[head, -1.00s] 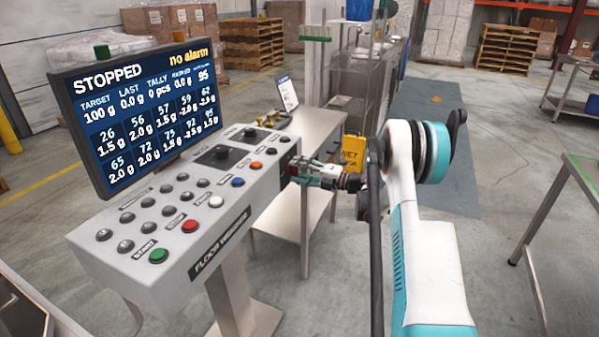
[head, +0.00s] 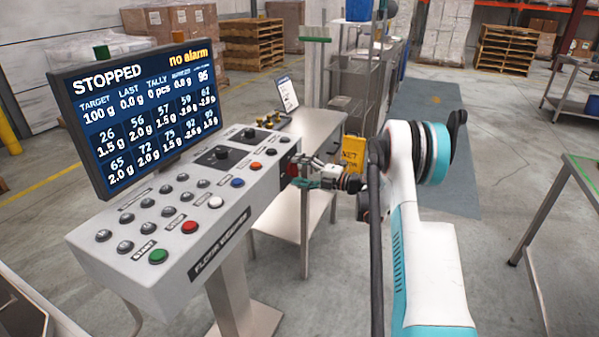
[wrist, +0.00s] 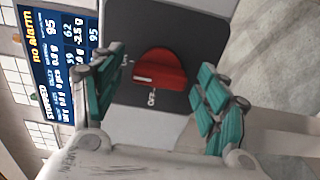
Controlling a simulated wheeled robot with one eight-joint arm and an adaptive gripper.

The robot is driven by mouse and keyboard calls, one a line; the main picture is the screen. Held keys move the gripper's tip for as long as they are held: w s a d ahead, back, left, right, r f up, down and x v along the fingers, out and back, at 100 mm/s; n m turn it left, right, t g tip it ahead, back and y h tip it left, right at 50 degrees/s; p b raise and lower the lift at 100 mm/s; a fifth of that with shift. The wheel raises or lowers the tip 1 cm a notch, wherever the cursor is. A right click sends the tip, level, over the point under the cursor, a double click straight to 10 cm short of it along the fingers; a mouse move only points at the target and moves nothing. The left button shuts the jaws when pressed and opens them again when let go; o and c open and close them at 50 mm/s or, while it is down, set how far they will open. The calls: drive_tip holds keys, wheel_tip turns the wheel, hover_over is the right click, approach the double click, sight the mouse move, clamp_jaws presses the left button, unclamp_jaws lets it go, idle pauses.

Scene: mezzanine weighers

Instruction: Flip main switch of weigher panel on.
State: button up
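The weigher panel (head: 190,205) is a pale grey console with several buttons and a screen (head: 140,105) reading STOPPED and "no alarm". The main switch is a red knob (wrist: 160,67) on a dark plate (wrist: 190,30) at the panel's right end. In the wrist view, small white labels sit to its left and below it. A pale mark shows on its lower left; I cannot tell surely which label it points to. My gripper (head: 297,172) is at that end face. Its teal-padded fingers (wrist: 161,85) are open, one on each side of the knob, with visible gaps.
A steel table (head: 310,130) with a small tilted display (head: 287,94) stands behind the panel's right end. A yellow wet-floor sign (head: 353,152) stands beyond my gripper. Another steel table (head: 545,215) is at the right.

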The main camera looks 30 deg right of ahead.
drive_tip(key=v, duration=1.2)
idle(0.5)
